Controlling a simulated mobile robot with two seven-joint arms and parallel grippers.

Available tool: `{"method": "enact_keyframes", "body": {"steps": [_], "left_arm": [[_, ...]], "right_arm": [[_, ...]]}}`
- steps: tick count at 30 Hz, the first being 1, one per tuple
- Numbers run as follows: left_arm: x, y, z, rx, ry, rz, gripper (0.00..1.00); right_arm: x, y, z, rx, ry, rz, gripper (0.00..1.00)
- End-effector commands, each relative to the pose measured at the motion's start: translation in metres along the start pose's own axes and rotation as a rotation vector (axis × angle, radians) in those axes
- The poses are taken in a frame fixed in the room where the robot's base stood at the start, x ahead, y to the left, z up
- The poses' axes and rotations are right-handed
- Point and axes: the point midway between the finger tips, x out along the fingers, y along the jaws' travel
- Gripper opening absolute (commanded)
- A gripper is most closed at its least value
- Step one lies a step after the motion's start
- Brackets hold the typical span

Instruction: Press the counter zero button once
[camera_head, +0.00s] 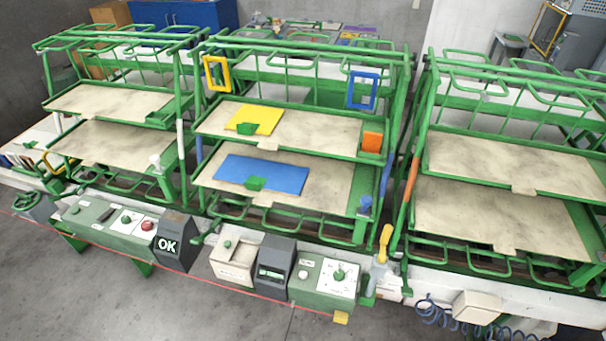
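Several control boxes stand on the front ledge of the green machine. A dark box with a small window (272,275) sits at the front middle and looks like a counter; its digits are too small to read. To its right, a green box (322,285) carries a small round button (303,274) with a label above it and a white dial plate with a green knob (338,275). I cannot read which button is the counter zero button. Neither of my grippers is in view.
To the left are a beige box with a green knob (235,257), a dark box showing OK (170,243) and a green box with a red button (147,225). A yellow handle (384,243) stands upright at right. The grey floor in front (150,300) is clear.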

Motion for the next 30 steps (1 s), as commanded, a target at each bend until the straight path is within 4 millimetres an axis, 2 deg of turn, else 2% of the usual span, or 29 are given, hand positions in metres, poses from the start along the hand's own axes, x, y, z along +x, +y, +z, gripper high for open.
{"method": "enact_keyframes", "body": {"steps": [1, 6, 30], "left_arm": [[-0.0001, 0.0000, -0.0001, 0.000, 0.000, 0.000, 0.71], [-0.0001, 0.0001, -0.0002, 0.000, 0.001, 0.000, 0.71], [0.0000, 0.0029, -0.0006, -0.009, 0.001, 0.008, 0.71]], "right_arm": [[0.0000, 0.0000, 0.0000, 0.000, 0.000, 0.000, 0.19], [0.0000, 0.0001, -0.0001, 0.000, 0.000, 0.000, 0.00], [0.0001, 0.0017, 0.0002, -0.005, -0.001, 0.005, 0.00]]}}
